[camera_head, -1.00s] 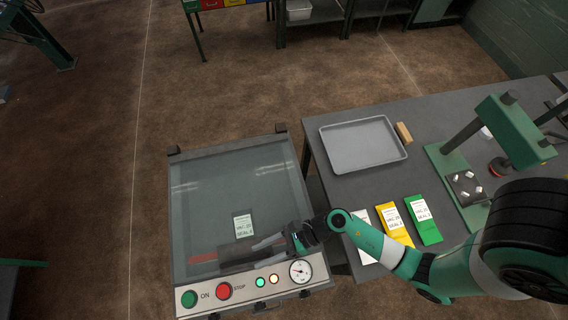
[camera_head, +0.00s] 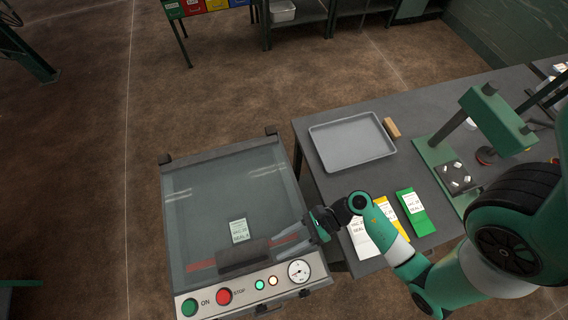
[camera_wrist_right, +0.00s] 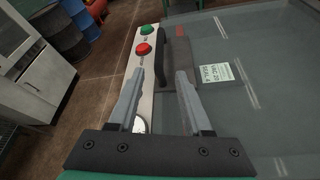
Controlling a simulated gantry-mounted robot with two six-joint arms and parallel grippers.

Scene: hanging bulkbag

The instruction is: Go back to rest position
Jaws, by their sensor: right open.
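My right gripper (camera_head: 316,228) is at the front right corner of the vacuum sealing machine (camera_head: 176,225), beside its glass lid (camera_head: 222,195). In the right wrist view my right gripper (camera_wrist_right: 160,76) has its two grey fingers apart with nothing between them. The lid's dark handle (camera_head: 243,257) lies to the gripper's left and is free of it; it also shows in the right wrist view (camera_wrist_right: 162,50) beyond the fingertips. The lid appears shut. A pale label card (camera_head: 238,231) shows at the glass. My left gripper is not in view.
The front panel has a green button (camera_head: 189,307), a red button (camera_head: 224,297), lit lamps and a gauge (camera_head: 299,271). On the table to the right are a grey tray (camera_head: 352,143), white, yellow and green cards (camera_head: 415,212), and a green press (camera_head: 490,122).

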